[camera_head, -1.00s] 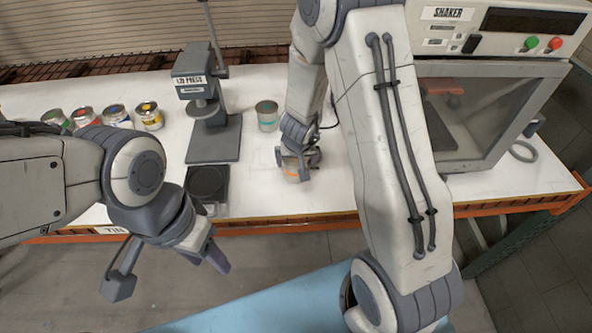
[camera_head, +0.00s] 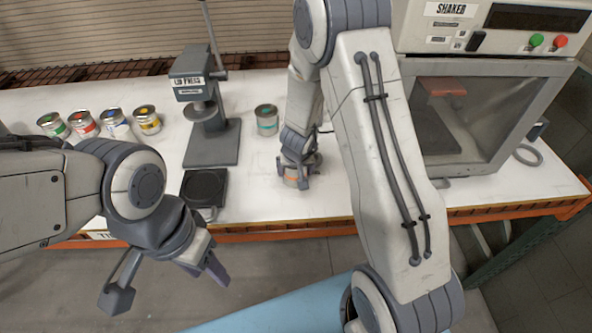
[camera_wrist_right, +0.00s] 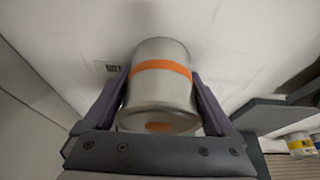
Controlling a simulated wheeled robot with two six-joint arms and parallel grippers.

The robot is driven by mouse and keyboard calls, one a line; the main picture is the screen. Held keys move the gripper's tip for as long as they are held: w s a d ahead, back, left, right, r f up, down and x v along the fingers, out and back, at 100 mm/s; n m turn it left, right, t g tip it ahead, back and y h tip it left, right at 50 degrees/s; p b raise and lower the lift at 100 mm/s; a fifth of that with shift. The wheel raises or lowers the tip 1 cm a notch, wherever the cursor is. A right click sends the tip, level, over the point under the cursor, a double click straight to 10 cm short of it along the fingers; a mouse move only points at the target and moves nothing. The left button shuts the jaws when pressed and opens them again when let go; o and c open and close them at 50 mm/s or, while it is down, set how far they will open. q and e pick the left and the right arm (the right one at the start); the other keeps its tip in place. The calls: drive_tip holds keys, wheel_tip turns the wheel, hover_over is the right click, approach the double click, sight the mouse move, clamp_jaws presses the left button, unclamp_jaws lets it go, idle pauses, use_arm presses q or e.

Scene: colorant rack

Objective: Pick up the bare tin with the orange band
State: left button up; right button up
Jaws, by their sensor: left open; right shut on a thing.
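The bare tin with the orange band (camera_wrist_right: 160,88) is silver with an orange stripe and an orange spot on its lid. In the right wrist view it sits between the two fingers of my right gripper (camera_wrist_right: 163,100), which is shut on it. In the head view the tin (camera_head: 292,182) shows only in part below the right gripper (camera_head: 297,165), at the table's front part. I cannot tell whether it still touches the table. My left gripper (camera_head: 165,278) is open and empty in front of the table's edge.
A bare tin with a teal band (camera_head: 266,120) stands behind the right gripper. The lid press (camera_head: 212,145) and a black scale plate (camera_head: 204,188) are to its left. Several labelled tins (camera_head: 115,122) stand at the back left. The shaker (camera_head: 465,115) is at the right.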

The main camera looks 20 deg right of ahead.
drive_tip(key=shift+c, duration=0.8)
drive_tip(key=shift+r, duration=0.1)
wheel_tip(320, 180, up, 4)
drive_tip(key=p, duration=0.4)
drive_tip(key=shift+r, duration=0.1)
drive_tip(key=shift+s+d, duration=0.2)
drive_tip(key=shift+s, duration=0.05)
drive_tip(key=s+d+r+b, duration=0.1)
drive_tip(key=s+d+r, duration=0.5)
drive_tip(key=s+d, duration=0.1)
drive_tip(key=shift+s+r, duration=0.25)
drive_tip(key=shift+s, duration=0.5)
drive_tip(key=shift+a+f, duration=0.1)
drive_tip(key=shift+a, duration=0.05)
